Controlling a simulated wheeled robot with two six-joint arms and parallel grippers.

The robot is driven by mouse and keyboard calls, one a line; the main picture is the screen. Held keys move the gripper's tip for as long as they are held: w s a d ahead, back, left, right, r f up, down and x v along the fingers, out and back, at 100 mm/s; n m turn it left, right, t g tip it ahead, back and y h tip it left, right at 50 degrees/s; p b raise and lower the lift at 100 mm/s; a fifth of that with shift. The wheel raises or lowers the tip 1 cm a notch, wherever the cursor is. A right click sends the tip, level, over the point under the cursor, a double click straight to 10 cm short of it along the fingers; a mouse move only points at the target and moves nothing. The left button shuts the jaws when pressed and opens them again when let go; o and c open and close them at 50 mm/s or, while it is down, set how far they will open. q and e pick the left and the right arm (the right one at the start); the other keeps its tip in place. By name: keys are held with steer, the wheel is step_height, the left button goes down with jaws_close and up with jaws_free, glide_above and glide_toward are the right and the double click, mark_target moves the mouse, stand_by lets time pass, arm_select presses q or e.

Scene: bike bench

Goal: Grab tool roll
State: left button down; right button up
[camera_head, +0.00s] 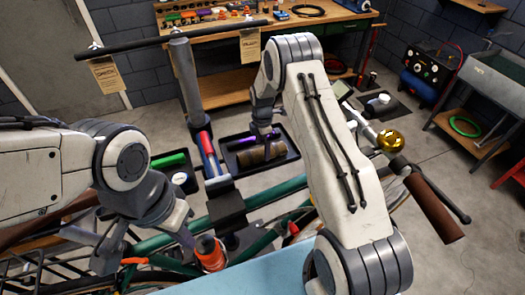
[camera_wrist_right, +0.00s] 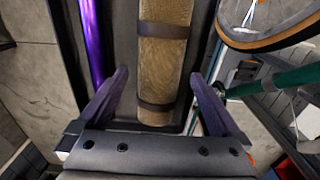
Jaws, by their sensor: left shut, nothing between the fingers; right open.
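The tool roll (camera_head: 255,156) is a brown cylinder lying in a black tray (camera_head: 290,153) on the far side of the bike. In the right wrist view the roll (camera_wrist_right: 163,62) shows two dark straps and runs away from me. My right gripper (camera_head: 268,138) points down over the roll. Its open fingers (camera_wrist_right: 160,100) stand on either side of the near end of the roll, and I cannot tell whether they touch it. My left gripper (camera_head: 188,238) is shut and empty, low over the bike at the left.
A purple cylinder (camera_head: 243,142) lies beside the roll in the tray, also seen in the right wrist view (camera_wrist_right: 92,40). A green bike frame (camera_head: 260,197) crosses in front. A repair stand post (camera_head: 186,75) rises left of the tray. A wooden bench (camera_head: 215,90) stands behind.

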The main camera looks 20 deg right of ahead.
steer(key=shift+f, duration=1.15)
jaws_close()
